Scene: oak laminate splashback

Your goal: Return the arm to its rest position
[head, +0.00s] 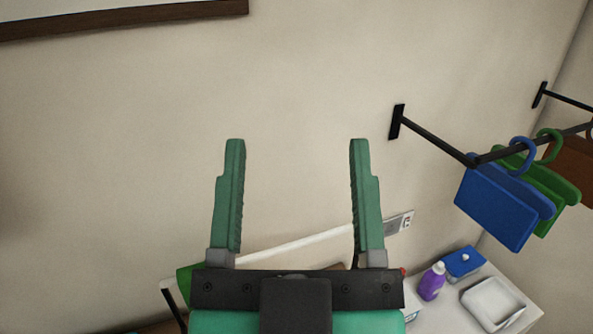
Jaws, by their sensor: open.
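My gripper (298,150) is in the lower middle of the head view, pointing up the picture. Its two green fingers stand wide apart with nothing between them, and the plain beige wall shows through the gap. The dark bar at the base of the fingers and a green part of my arm fill the bottom edge. The rest of the arm is out of view, so its overall pose cannot be told.
On the right, a black rail (436,139) on wall brackets carries blue (497,207) and green (552,190) hanging items. Below, a white surface (440,316) holds a purple bottle (431,283), a blue box (463,264) and a white tray (522,308).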

